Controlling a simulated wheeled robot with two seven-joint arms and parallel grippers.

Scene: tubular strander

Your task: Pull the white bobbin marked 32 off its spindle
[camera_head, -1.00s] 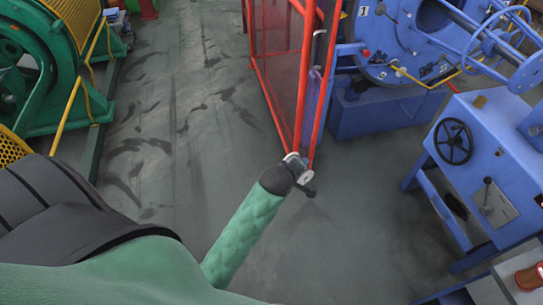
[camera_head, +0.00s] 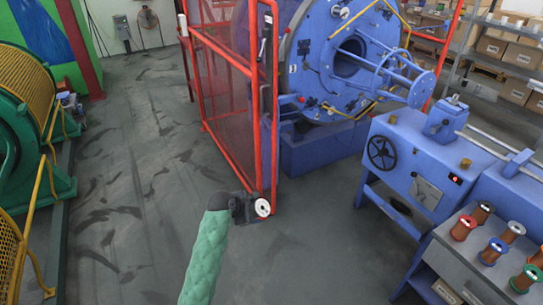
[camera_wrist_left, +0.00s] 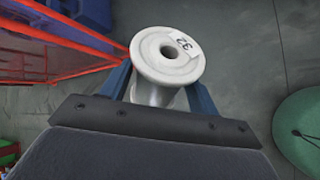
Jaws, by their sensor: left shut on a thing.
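My left gripper (camera_head: 252,207) reaches in from the bottom of the head view and is shut on the white bobbin (camera_head: 262,208). In the left wrist view the bobbin (camera_wrist_left: 162,95) sits between the two blue fingers of the left gripper (camera_wrist_left: 160,85). Its round flange faces the camera, and a label reading 32 shows beside the centre hole. No spindle shows in the hole, and the bobbin appears held in the air over the grey floor. My right gripper is in neither view now.
A red-framed mesh guard (camera_head: 225,85) stands just behind the gripper. The blue strander (camera_head: 335,60) and blue bench (camera_head: 410,165) stand to the right. Several coloured spools (camera_head: 495,250) stand on a grey table (camera_head: 455,238) at lower right. Open floor (camera_head: 140,190) lies left.

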